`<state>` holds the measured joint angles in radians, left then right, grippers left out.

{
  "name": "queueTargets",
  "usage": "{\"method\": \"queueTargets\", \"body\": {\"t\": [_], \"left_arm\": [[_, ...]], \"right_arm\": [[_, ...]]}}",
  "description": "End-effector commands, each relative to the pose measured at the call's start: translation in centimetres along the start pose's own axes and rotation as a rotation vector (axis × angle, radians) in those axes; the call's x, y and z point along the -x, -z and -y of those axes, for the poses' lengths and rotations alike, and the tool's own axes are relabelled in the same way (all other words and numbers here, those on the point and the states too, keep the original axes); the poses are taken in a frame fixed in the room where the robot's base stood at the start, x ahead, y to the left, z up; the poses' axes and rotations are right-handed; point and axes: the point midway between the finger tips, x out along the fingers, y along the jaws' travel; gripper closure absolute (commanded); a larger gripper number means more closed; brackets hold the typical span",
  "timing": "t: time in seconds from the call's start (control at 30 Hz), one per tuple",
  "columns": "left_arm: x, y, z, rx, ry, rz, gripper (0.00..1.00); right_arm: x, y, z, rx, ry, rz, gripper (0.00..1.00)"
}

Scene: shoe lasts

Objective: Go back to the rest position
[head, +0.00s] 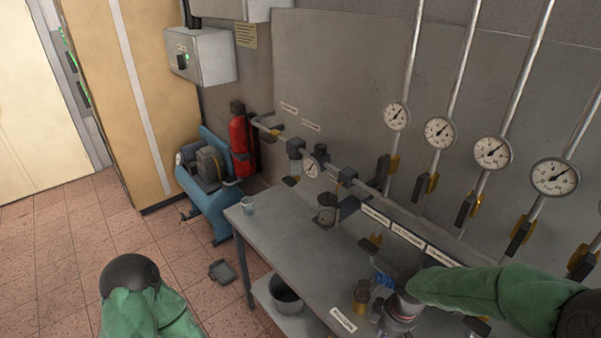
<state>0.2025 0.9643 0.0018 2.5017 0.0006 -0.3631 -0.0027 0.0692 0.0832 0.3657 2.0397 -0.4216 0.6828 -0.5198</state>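My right arm (480,290) in its green sleeve reaches in from the right, low over the front part of the grey workbench (290,245). Its grey wrist end (400,308) is at the bottom of the view, and the gripper fingers cannot be made out there. Of my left arm (140,300), only a green sleeve and a dark round joint show at the bottom left, over the floor. My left gripper is out of view.
A small brass-coloured part (362,292) and a blue item (382,281) are close beside my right wrist. Gauges and pipes line the wall. Tiled floor (60,260) is open at left.

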Motion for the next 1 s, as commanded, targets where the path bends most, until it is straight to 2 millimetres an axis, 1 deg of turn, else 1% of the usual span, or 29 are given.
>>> {"method": "queueTargets", "body": {"t": [0.03,0.17,0.27,0.37,0.4,0.47,0.5,0.7,0.8,0.9,1.0], "left_arm": [[-0.4,-0.1,0.2,0.0,0.0,0.002,0.6],[-1.1,-0.1,0.4,0.0,0.0,0.003,0.6],[-1.9,0.0,0.7,0.0,0.0,0.002,0.6],[-3.0,0.0,1.1,0.0,0.0,0.002,0.6],[-3.4,0.0,1.2,0.0,0.0,0.002,0.6],[-4.1,0.0,1.5,0.0,0.0,0.002,0.6],[-4.5,0.1,1.6,0.0,0.0,0.002,0.6],[-6.6,0.1,2.4,0.0,0.0,0.002,0.6],[-7.6,0.2,2.7,0.0,0.0,0.002,0.6],[-8.3,0.2,3.0,0.0,0.0,0.002,0.6],[-8.7,0.2,3.1,0.0,0.0,0.002,0.6]], "right_arm": [[-1.3,0.2,0.3,-0.016,0.014,-0.006,0.59],[-4.5,0.8,1.4,-0.074,0.049,-0.033,0.59],[-7.6,1.3,2.5,-0.139,0.084,-0.055,0.59],[-11.7,1.7,4.1,-0.23,0.128,-0.08,0.59],[-13.4,1.9,4.8,-0.276,0.146,-0.09,0.59],[-16.0,1.9,5.9,-0.347,0.171,-0.103,0.59],[-17.6,1.9,6.6,-0.396,0.186,-0.11,0.59],[-25.2,1.1,10.1,-0.648,0.241,-0.124,0.59],[-28.4,0.3,11.7,-0.768,0.251,-0.123,0.59],[-30.7,-0.6,12.8,-0.867,0.252,-0.118,0.59],[-32.2,-1.3,13.7,-0.935,0.249,-0.113,0.59]]}}
